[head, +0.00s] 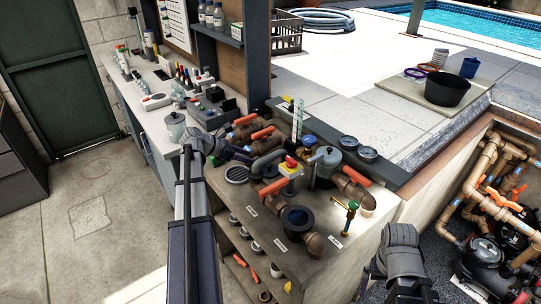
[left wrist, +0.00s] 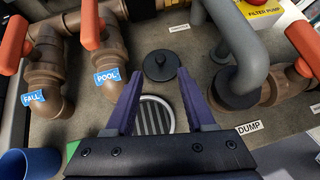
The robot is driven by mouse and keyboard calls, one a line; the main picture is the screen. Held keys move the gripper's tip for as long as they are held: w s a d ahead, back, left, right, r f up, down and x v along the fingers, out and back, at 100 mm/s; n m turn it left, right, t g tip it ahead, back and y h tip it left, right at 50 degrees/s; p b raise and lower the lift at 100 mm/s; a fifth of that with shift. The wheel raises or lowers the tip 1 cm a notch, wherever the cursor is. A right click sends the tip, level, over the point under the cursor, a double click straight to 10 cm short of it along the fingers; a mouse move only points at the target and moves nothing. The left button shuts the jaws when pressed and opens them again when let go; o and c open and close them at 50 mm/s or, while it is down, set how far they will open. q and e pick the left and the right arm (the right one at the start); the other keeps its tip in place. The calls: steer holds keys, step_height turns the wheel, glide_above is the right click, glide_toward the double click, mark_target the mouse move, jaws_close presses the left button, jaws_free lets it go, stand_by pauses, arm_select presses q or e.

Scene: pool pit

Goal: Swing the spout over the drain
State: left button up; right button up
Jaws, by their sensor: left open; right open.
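The spout (head: 268,160) is a grey bent pipe on the bench, right of the drain. In the left wrist view the spout (left wrist: 243,45) rises from a dark collar near the DUMP label and bends over at the top edge; its outlet is not clear. The drain (head: 237,175) is a round slatted grate, and in the left wrist view the drain (left wrist: 156,118) lies partly behind my fingers. My left gripper (left wrist: 160,76) is open and empty, with purple fingers above the bench, left of the spout and apart from it. My right arm shows at lower right, but its fingers do not.
A black knobbed disc (left wrist: 160,66) lies beyond the drain. Brown pipes with orange handles (left wrist: 92,22) stand behind, labelled FALL and POOL.

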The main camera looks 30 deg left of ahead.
arm_select(q)
steer(key=shift+o, duration=0.4)
steer(key=shift+r+p, duration=0.25)
steer(key=shift+p, duration=0.05)
steer(key=d+r+n+g+y+p, duration=0.2)
steer(key=d+r+g+p, duration=0.3)
steer(key=r+p, duration=0.6)
steer(key=s+d+p, duration=0.1)
steer(key=d+p, duration=0.1)
steer(key=p, duration=0.5)
steer(key=shift+r+n, duration=0.3)
steer(key=shift+r, duration=0.05)
steer(key=b+x, duration=0.7)
steer(key=x, duration=0.1)
steer(key=shift+s+a, duration=0.1)
steer(key=shift+s, duration=0.05)
jaws_close()
